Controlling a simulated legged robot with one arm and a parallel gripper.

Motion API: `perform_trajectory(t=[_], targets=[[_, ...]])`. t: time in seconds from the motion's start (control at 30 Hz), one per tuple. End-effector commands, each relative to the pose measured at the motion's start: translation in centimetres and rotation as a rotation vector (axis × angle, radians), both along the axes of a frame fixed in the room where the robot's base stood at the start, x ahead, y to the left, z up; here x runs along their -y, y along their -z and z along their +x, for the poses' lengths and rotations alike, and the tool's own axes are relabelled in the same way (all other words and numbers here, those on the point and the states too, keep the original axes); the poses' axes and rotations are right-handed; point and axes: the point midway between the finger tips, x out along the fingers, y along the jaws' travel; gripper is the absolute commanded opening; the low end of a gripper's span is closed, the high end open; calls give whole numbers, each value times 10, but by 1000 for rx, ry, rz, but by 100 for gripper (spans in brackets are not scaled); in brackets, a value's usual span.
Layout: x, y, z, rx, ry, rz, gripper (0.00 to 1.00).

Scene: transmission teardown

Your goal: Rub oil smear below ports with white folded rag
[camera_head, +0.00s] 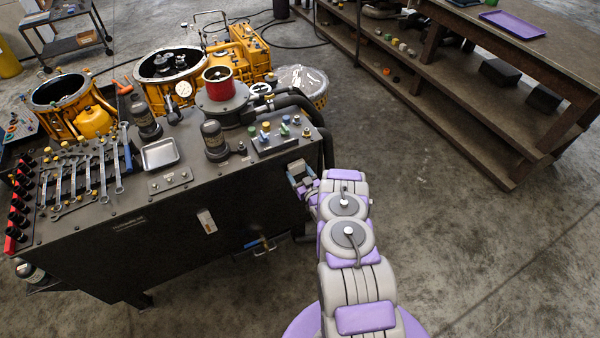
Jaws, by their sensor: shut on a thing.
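My gripper (301,176) is at the upper right of the dark cabinet's front face, close against it, below the panel of ports. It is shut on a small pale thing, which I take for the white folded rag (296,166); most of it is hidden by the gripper. The ports (281,131) with blue, green and yellow caps sit on a dark plate on the cabinet top, above and left of the gripper. I cannot make out an oil smear on the dark face. I cannot tell whether the rag touches it.
The dark cabinet (150,255) bears wrenches (102,175), a metal tray (160,154), dark cylinders and a red-topped filter (219,80). Black hoses (300,103) curve down its right end. Yellow housings stand behind. A wooden bench (470,95) is at upper right; open floor lies between.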

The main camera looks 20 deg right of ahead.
Motion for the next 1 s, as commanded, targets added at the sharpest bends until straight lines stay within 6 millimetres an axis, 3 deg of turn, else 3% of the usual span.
perform_trajectory(t=[1.0], targets=[[59,-2,4,1,4,-1,49]])
